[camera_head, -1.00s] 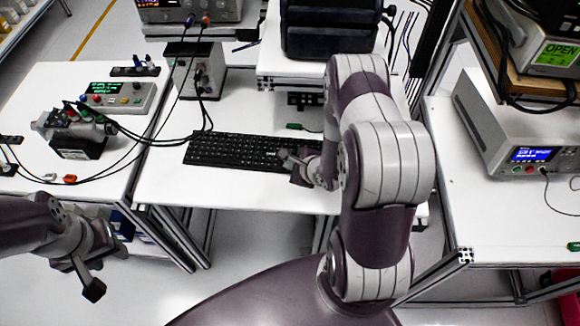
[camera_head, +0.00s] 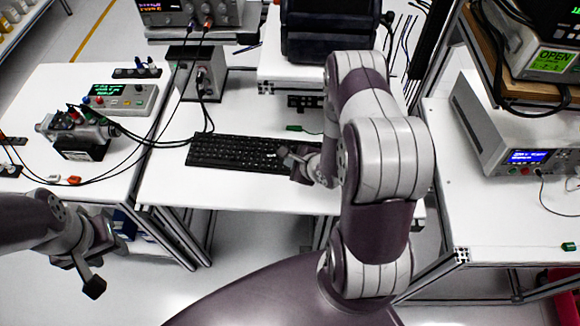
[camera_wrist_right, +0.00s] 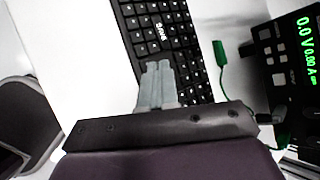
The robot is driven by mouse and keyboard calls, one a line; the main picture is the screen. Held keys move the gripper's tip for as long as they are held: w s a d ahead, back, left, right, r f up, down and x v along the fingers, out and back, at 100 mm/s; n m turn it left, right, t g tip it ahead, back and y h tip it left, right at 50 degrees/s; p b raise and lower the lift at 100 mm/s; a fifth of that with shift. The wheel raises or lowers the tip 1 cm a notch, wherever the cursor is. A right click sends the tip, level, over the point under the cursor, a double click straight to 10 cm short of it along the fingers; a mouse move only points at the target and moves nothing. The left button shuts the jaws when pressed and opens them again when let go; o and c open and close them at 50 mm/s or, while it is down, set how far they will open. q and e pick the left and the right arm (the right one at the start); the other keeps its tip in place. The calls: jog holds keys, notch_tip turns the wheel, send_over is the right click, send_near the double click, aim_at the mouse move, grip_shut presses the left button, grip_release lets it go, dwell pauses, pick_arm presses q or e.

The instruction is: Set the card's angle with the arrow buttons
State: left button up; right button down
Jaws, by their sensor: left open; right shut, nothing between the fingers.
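A black keyboard (camera_head: 235,152) lies on the white middle table. It also shows in the right wrist view (camera_wrist_right: 182,48), running down behind my right gripper's fingers. My right gripper (camera_head: 285,155) is at the keyboard's right end. In the right wrist view its two fingertips (camera_wrist_right: 159,66) are together with nothing between them, over the keys. I cannot tell whether they touch a key. My left gripper (camera_head: 92,287) hangs over the floor at lower left, away from the table, open and empty. The card and its angle cannot be made out.
A servo-like device (camera_head: 80,136) and a control box with green display (camera_head: 124,98) stand on the left table. A green clip (camera_head: 294,128) lies behind the keyboard. A display instrument (camera_wrist_right: 290,57) stands right of the keyboard. Cables cross from left table to middle.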

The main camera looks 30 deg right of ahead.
notch_tip(320, 180, up, 4)
jog(key=p, duration=0.3)
jog(key=shift+r+p, duration=0.2)
jog(key=shift+p, duration=0.15)
dwell(0.4)
